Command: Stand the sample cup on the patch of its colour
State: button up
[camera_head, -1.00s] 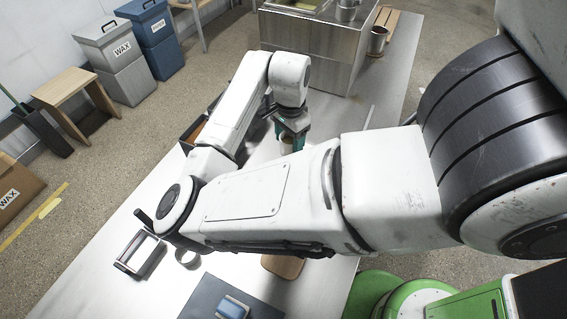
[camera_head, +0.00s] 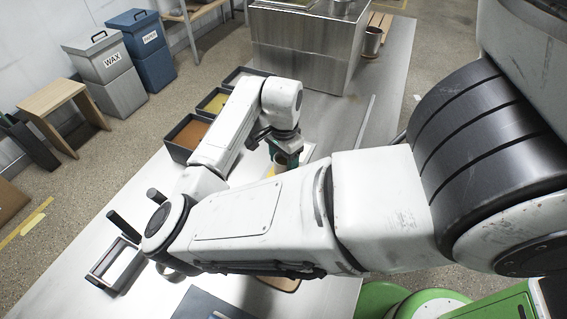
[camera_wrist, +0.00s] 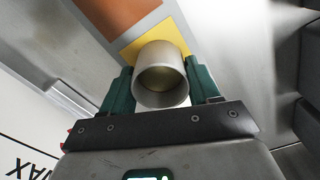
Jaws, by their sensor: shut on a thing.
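The sample cup (camera_wrist: 161,74) is a pale grey round cup with a dull yellowish inside, seen from above in the wrist view. My gripper (camera_wrist: 161,88) is shut on it, one green finger on each side. A yellow patch (camera_wrist: 137,48) shows behind and beside the cup, partly covered by it. I cannot tell whether the cup touches the patch. An orange-brown patch (camera_wrist: 117,12) lies beyond, at the upper left. In the head view my gripper (camera_head: 285,158) is over the table, with the cup mostly hidden and a bit of yellow beside it.
Trays with orange (camera_head: 190,136), yellow (camera_head: 213,102) and dark contents stand left of my arm. A metal box (camera_head: 305,50) stands at the back. A black frame (camera_head: 116,265) lies at the front left. My arm hides much of the table (camera_head: 383,75).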

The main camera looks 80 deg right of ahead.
jog(key=shift+r, duration=0.1)
jog(key=o, duration=1)
jog(key=shift+o, duration=0.2)
